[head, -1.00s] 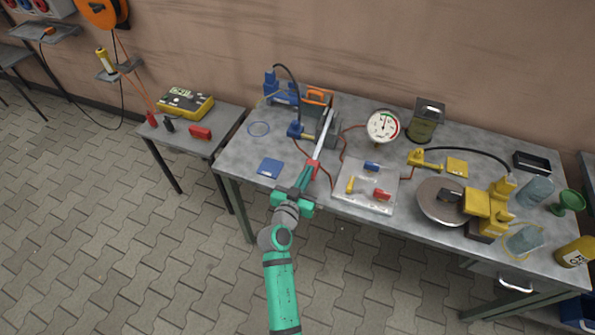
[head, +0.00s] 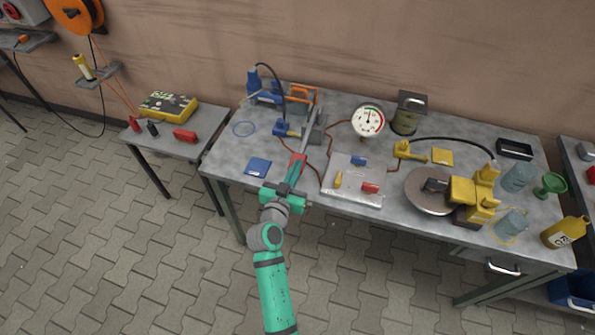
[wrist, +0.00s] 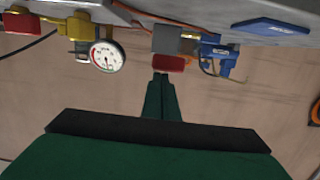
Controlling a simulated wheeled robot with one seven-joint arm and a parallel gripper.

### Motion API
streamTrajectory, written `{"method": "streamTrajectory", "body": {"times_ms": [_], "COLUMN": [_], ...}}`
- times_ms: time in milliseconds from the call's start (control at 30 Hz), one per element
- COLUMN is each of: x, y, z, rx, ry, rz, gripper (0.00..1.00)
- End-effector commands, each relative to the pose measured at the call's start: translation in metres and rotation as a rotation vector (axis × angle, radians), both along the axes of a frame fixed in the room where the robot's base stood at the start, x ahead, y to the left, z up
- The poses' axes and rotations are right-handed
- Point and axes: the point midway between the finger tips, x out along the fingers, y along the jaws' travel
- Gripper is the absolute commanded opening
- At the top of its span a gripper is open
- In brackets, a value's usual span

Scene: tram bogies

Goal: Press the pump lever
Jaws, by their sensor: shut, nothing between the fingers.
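The pump lever is a grey bar (head: 309,134) with a red grip (head: 299,159) at its near end. It rises from the grey pump block (head: 316,128) on the bench and leans toward me. In the wrist view the red grip (wrist: 169,63) shows just beyond the fingertips. My gripper (head: 297,166) is shut and empty, its fingers reaching to the red grip from the near side; it also shows in the wrist view (wrist: 160,80). Whether the fingertips touch the grip I cannot tell. A round white gauge (head: 368,120) stands to the right of the pump.
The bench (head: 222,160) also holds a blue pad (head: 258,167), a plate with coloured handles (head: 352,189), a blue hand tool (head: 287,129), a round disc (head: 422,204) and yellow parts (head: 474,194). A side table (head: 165,147) stands left. Paved floor in front is clear.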

Motion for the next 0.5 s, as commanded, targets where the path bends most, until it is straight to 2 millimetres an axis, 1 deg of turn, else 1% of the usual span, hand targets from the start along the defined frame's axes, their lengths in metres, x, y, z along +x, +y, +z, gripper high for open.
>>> {"method": "streamTrajectory", "body": {"times_ms": [33, 200, 400, 500], "x": [-0.007, -0.041, -0.072, -0.082], "y": [0.008, 0.022, 0.03, 0.033], "z": [0.003, 0.001, 0.0, 0.0], "rx": [0.002, -0.001, -0.001, -0.003], "ry": [-0.002, -0.004, -0.008, -0.009], "rz": [0.009, 0.009, 0.001, -0.001], "gripper": [0.0, 0.0, 0.0, 0.0]}}
